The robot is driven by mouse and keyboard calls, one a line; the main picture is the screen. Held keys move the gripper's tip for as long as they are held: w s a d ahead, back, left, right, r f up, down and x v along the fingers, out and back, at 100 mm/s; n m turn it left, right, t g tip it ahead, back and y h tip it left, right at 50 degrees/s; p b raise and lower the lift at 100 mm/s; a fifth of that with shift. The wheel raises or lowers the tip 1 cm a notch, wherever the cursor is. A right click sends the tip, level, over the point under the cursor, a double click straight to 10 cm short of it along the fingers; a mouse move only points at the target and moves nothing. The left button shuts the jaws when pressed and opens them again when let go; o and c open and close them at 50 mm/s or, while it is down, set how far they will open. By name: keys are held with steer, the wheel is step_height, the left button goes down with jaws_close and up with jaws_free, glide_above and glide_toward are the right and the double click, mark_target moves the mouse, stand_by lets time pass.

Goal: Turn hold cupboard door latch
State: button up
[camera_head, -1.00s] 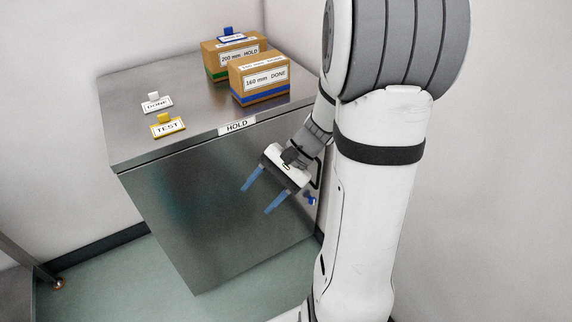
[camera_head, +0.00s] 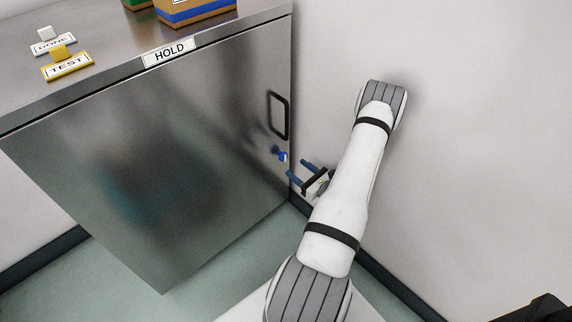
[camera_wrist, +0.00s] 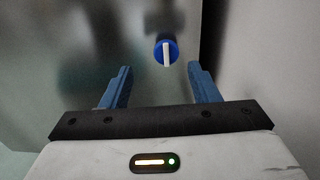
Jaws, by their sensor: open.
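The hold cupboard (camera_head: 180,130) is a steel box with its door shut and a HOLD label (camera_head: 169,52) on its top edge. The door latch (camera_head: 282,156) is a small blue knob below the black handle. In the wrist view the latch (camera_wrist: 166,52) is a round blue knob with a white bar standing near upright. My gripper (camera_head: 298,170) is open and empty, its blue fingers pointing toward the door just right of and below the latch. In the wrist view my gripper (camera_wrist: 160,80) has the latch ahead, between the line of its fingertips and apart from them.
A black door handle (camera_head: 278,116) is above the latch. A wall (camera_head: 460,130) stands close on the right of the cupboard. On the cupboard top are a TEST sign (camera_head: 68,66), a DONE sign (camera_head: 54,45) and a cardboard box (camera_head: 190,8).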

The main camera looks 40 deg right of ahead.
mark_target(284, 158)
steer(key=w, duration=0.2)
steer(key=w+b, duration=0.1)
steer(key=w, duration=0.4)
steer(key=shift+w+f+b, duration=0.15)
steer(key=shift+f+b, duration=0.15)
steer(key=shift+f, duration=0.05)
steer(key=shift+c, duration=0.3)
steer(key=shift+a, duration=0.1)
steer(key=c, duration=0.9)
